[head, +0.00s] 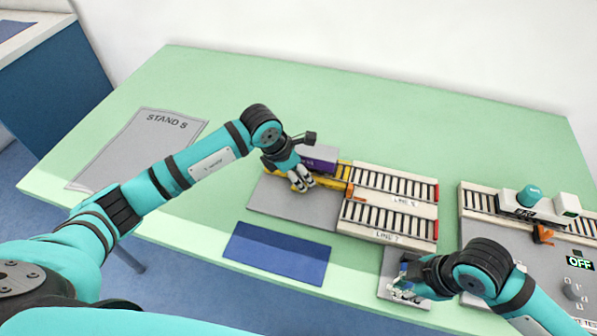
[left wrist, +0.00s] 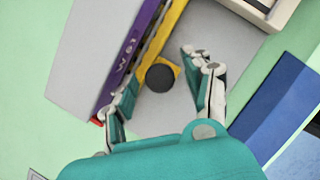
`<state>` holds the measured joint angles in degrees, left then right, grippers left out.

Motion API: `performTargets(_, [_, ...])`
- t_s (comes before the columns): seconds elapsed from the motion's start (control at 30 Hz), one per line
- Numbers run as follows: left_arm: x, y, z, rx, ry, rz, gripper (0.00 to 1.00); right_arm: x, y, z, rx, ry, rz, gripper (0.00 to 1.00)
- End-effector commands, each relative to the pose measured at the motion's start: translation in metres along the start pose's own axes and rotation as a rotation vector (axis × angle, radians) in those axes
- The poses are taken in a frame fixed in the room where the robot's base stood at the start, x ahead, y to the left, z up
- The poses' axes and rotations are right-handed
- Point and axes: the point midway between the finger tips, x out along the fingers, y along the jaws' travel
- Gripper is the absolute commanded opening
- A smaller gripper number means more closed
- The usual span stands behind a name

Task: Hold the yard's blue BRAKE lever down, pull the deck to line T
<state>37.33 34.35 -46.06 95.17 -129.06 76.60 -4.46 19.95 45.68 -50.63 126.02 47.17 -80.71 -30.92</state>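The yellow deck (head: 343,172) lies on the grey yard base beside the purple block (head: 318,158). In the left wrist view, the deck's yellow strip (left wrist: 172,25) runs along the purple wall (left wrist: 130,52), and a round black knob (left wrist: 160,77) sits on a yellow tab. My left gripper (head: 302,184) is open, its fingers on either side of the knob with gaps visible. The lower track (head: 388,222) reads like LINE T. My right gripper (head: 403,290) is low over a small grey plate (head: 392,264) at a blue part, apparently the BRAKE lever (head: 404,267); its fingers largely hide the lever.
The upper track (head: 395,185) is another line. A second unit at right has a crane with a teal dome (head: 530,195) and a display reading OFF (head: 579,263). A blue mat (head: 280,253) lies in front, a grey STAND S sheet (head: 140,148) at left. The table's back is clear.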

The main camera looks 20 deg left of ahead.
Motion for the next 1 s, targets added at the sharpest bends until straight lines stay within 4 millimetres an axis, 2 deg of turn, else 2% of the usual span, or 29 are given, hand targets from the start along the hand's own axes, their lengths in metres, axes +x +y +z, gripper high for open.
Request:
performTargets(0.07, [0.000,0.000,0.000,0.000,0.000,0.000,0.39,0.000,0.000,0.000,0.000,-0.001,0.001,0.00])
performTargets(0.37, [0.000,0.000,0.000,0.000,-0.001,0.000,0.00,0.000,0.000,0.000,0.000,-0.001,0.001,0.00])
performTargets(0.63, [-0.001,0.000,0.000,0.000,-0.001,0.000,0.00,0.000,0.000,0.000,0.000,-0.001,0.001,0.00])
performTargets(0.73, [-0.003,-0.006,-0.006,0.002,0.000,0.001,0.00,0.000,0.000,0.000,0.000,-0.001,0.001,0.00])
performTargets(1.0, [-0.021,-0.055,-0.052,0.004,0.002,-0.002,0.00,0.000,0.001,0.000,0.000,-0.001,0.002,0.00])
